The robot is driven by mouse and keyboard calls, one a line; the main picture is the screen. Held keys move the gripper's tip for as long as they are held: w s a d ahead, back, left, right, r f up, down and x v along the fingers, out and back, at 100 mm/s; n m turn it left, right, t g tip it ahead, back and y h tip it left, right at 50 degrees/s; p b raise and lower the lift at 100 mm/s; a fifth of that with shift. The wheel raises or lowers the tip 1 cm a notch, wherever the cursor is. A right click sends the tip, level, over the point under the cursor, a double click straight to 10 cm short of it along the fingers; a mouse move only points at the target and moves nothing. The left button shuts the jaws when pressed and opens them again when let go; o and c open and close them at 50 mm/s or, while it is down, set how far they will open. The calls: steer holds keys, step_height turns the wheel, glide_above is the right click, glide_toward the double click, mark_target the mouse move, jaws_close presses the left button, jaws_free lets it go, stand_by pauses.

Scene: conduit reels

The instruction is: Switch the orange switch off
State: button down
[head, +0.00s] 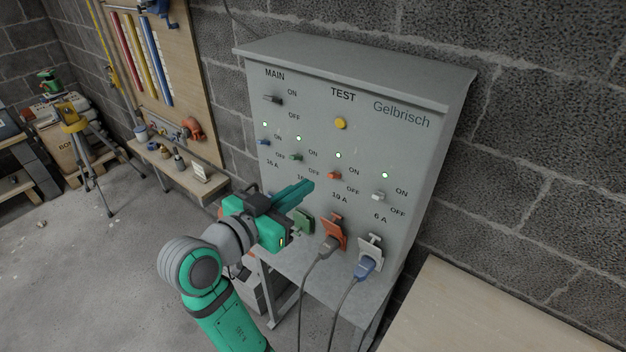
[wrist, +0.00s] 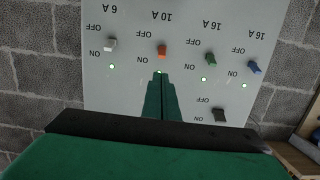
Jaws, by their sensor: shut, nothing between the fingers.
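The orange switch (head: 334,175) is on the grey panel (head: 420,150), in the 10 A column between its ON and OFF marks. A green lamp (head: 338,155) above it is lit. The switch also shows in the wrist view (wrist: 162,50), where the panel appears upside down. My gripper (head: 309,185) is shut and empty, its fingers pointing at the panel. In the wrist view the fingertips (wrist: 160,76) appear just below the orange switch, by its lamp. They look apart from the switch; the exact gap to the panel is unclear.
Blue (head: 264,142), green (head: 296,157) and white (head: 379,196) switches flank the orange one, with lit lamps. A black main switch (head: 273,99) and yellow test button (head: 341,123) sit above. An orange socket (head: 333,230) and blue plug (head: 366,266) with hanging cables are below.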

mark_target(333, 175)
steer(key=x, duration=0.9)
steer(key=shift+w, duration=0.2)
steer(key=shift+f, duration=0.1)
